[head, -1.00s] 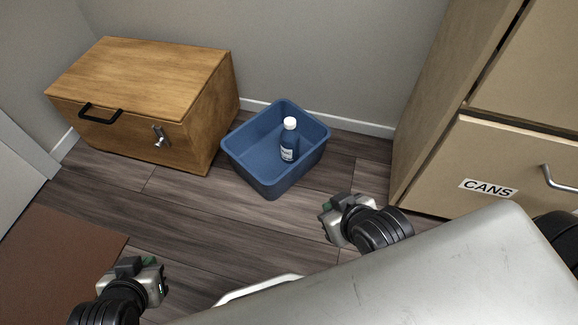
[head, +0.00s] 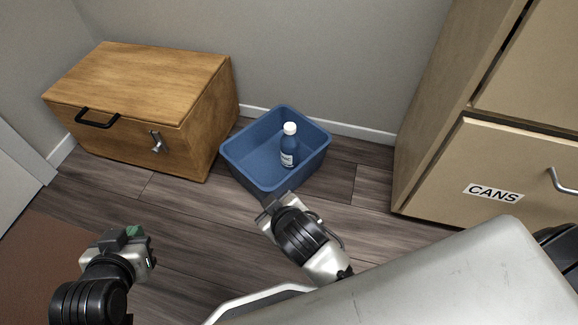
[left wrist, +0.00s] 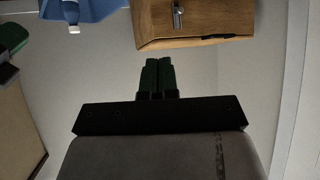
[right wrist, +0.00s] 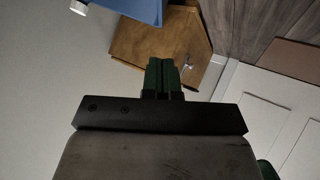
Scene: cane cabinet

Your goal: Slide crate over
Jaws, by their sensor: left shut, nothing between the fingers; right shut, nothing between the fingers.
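The blue crate (head: 245,170) stands on the floor against the back wall, just right of the wooden chest. A blue bottle (head: 289,150) with a white cap stands upright in it. My right gripper (head: 268,208) is shut and empty, close in front of the crate's near corner; I cannot tell if it touches. My left gripper (head: 130,236) is shut and empty, low at left, well apart from the crate. In the left wrist view the shut fingers (left wrist: 158,78) point toward the chest, with the crate (left wrist: 98,9) at top left. The crate also shows in the right wrist view (right wrist: 140,9).
The wooden chest (head: 140,90), with a black handle and a metal latch, stands left of the crate. A tan cabinet (head: 470,150) labelled CANS stands at right. Bare floor (head: 350,190) lies between crate and cabinet. A brown mat (head: 45,260) lies at lower left.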

